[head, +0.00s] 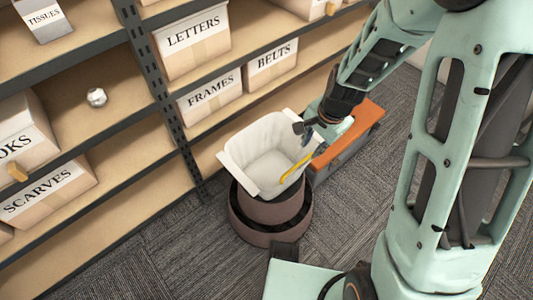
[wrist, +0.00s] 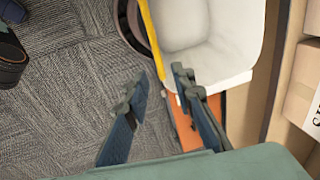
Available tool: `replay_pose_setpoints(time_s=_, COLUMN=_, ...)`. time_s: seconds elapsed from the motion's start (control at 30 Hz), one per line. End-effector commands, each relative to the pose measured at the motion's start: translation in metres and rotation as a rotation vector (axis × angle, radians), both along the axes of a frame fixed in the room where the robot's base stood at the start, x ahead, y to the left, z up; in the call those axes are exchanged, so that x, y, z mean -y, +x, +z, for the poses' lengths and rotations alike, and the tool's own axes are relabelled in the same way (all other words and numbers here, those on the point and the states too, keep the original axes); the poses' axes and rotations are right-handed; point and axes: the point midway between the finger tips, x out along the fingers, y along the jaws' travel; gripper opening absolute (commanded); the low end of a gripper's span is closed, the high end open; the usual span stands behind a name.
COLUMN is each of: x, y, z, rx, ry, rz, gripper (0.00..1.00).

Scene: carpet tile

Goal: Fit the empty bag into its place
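The empty white bag (head: 262,148) stands open at the top of a round brown bin (head: 268,215), its rim flaring out above the bin. I cannot tell how far down it sits. A yellow strip (head: 294,168) runs along its right side. In the wrist view the bag (wrist: 222,40) is at the top right, with the yellow strip (wrist: 152,42) on its left edge. My gripper (head: 306,130) is at the bag's right rim.
A grey box with an orange lid (head: 352,128) stands right behind the bin. Shelves with labelled boxes, such as LETTERS (head: 193,42) and FRAMES (head: 211,95), run along the left and back. A small silvery object (head: 96,97) lies on a shelf. Carpet (head: 345,215) is clear to the bin's right.

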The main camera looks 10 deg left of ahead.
Motion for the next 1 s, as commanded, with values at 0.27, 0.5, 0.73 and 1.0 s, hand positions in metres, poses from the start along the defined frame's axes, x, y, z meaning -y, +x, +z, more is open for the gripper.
replay_pose_setpoints(time_s=0.27, x=-0.026, y=-0.032, z=-0.062, rx=-0.060, ry=0.034, rz=-0.023, gripper=0.23)
replay_pose_setpoints(time_s=0.5, x=-0.031, y=-0.026, z=-0.095, rx=-0.059, ry=0.033, rz=-0.022, gripper=0.23)
replay_pose_setpoints(time_s=0.73, x=-0.032, y=-0.024, z=-0.108, rx=-0.057, ry=0.034, rz=-0.022, gripper=0.23)
replay_pose_setpoints(time_s=1.0, x=-0.035, y=-0.018, z=-0.147, rx=-0.058, ry=0.034, rz=-0.022, gripper=0.23)
